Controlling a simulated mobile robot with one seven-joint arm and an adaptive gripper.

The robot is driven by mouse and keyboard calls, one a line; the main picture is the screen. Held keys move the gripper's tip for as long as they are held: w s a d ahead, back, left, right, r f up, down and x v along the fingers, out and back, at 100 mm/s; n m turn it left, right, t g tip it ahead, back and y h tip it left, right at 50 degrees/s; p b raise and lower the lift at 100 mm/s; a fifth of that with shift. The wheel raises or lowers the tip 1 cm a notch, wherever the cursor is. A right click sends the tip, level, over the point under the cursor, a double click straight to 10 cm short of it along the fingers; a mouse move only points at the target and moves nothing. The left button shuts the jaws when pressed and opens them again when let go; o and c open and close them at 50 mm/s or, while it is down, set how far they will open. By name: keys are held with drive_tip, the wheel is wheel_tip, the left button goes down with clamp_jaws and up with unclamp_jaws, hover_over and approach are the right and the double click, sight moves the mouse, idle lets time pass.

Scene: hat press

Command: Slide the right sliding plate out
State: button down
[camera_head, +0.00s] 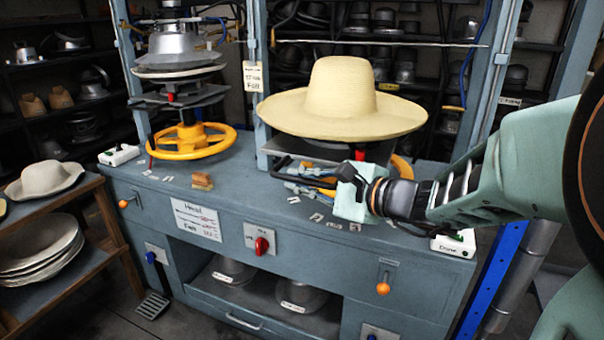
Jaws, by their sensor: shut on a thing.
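The right sliding plate (312,150) is a dark plate under a wide straw hat (342,100) at the right press station. My gripper (308,180) reaches in from the right, low over the bench's front edge, below the brim. Its fingers point left and are shut at the front of the plate; the exact contact is small and partly hidden.
The left press (180,75) has a metal form and a yellow handwheel (192,140). Blue-grey frame posts flank the right station. The bench (165,205) carries white switch boxes, labels and a red knob (262,246). A shelf with hats (45,180) stands at left.

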sight(330, 187)
drive_tip(key=shift+s+a+f, duration=0.15)
drive_tip(key=c, duration=2)
unclamp_jaws()
drive_tip(key=shift+s, duration=0.15)
drive_tip(key=shift+s+d+r, duration=0.1)
drive_tip(key=shift+d+r, duration=0.15)
drive_tip(key=shift+d, duration=0.1)
drive_tip(key=v, duration=0.7)
drive_tip(key=shift+s+d+r, duration=0.1)
drive_tip(key=shift+s, duration=0.05)
